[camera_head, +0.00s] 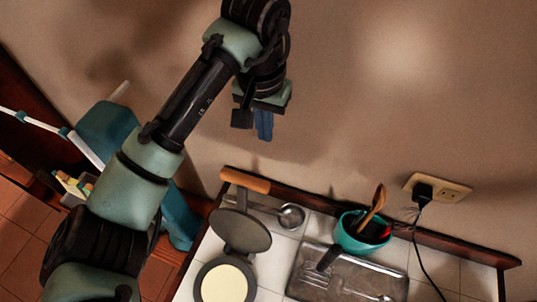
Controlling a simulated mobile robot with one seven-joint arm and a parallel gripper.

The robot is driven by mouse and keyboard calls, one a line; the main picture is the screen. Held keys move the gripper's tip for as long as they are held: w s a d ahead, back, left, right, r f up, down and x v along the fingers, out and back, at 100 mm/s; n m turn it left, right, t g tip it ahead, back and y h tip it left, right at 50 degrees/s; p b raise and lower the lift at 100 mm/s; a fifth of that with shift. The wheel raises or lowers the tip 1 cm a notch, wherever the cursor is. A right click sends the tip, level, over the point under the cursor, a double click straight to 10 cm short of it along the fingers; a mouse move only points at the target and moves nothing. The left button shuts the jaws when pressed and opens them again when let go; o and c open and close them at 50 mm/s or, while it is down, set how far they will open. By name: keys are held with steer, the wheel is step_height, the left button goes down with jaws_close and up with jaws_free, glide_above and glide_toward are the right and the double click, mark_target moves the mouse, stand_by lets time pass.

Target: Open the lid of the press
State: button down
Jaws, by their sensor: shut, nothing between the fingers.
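The press stands on the white tiled counter at the bottom of the head view. Its round grey lid (240,232) is raised and tilted back, apart from the base. The round base (224,283) shows below it, with a pale cream disc lying on it. The near edge of the base is close to the bottom of the picture. My gripper (264,125) is above and behind the press in the picture, against the wall. Its blue fingers point down, shut and empty, and do not touch the press.
A ladle (291,216) lies right of the lid. A teal bowl of utensils (362,232) stands behind a metal tray (345,278) on the right. A black plug sits in the wall outlet (437,188). A wooden cylinder (245,180) is near the counter's back edge.

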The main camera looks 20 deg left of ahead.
steer(key=s+f+p, duration=0.3)
steer(key=f+p, duration=0.2)
steer(key=f, duration=0.2)
steer(key=shift+f+p, duration=0.3)
